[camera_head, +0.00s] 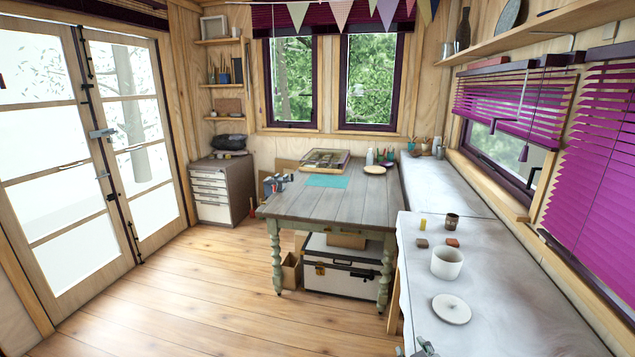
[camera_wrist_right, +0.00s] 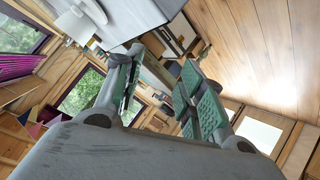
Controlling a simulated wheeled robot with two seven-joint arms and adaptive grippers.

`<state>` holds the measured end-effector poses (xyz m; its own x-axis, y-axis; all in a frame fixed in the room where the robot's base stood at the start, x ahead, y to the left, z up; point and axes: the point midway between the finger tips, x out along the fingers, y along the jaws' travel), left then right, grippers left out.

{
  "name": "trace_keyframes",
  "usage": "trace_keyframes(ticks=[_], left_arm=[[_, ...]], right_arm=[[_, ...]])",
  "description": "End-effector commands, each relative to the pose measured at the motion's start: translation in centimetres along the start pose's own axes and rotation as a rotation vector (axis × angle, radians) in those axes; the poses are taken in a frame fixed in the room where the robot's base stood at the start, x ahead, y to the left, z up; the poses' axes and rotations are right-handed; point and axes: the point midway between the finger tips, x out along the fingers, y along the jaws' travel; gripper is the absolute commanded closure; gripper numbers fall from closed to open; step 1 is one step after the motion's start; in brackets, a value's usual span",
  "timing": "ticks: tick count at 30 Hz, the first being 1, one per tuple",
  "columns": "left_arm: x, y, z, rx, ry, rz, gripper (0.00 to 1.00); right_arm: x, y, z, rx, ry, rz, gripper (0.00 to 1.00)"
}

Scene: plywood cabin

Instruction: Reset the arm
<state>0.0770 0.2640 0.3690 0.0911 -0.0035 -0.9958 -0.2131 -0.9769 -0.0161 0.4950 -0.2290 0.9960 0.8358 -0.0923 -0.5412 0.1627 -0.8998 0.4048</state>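My right gripper (camera_wrist_right: 160,72) shows in the right wrist view with its two green-padded fingers spread apart. Nothing is between them. In the head view only a small grey tip of a gripper (camera_head: 424,347) shows at the bottom edge, beside the white-topped counter (camera_head: 480,310); it seems to be the right one. The rest of that arm is out of the picture. My left gripper and arm are not in view.
The counter bears a white pot (camera_head: 447,263), a round white lid (camera_head: 451,309), a dark cup (camera_head: 452,221) and small blocks. A wooden table (camera_head: 330,204) stands ahead, with a case (camera_head: 341,270) beneath. The floor (camera_head: 190,290) at left is clear.

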Motion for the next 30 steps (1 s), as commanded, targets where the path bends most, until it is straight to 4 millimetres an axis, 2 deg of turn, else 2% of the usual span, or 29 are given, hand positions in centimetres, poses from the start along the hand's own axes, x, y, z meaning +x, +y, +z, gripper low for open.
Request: trace_keyframes(ticks=[3, 10, 18, 27, 30], left_arm=[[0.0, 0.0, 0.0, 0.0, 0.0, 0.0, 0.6], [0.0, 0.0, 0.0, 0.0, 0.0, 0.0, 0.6], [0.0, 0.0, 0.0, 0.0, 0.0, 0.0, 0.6], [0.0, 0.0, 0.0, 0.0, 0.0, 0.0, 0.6], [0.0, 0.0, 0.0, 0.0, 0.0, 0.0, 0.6]], right_arm=[[-1.0, -1.4, 3.8, 0.062, -0.133, -0.059, 0.61], [-3.8, -4.0, 9.8, 0.153, -0.362, -0.168, 0.61], [-6.4, -5.8, 13.3, 0.204, -0.51, -0.246, 0.61], [-9.0, -7.3, 15.9, 0.24, -0.63, -0.312, 0.61], [-8.0, -7.7, 16.4, 0.238, -0.63, -0.311, 0.61]])
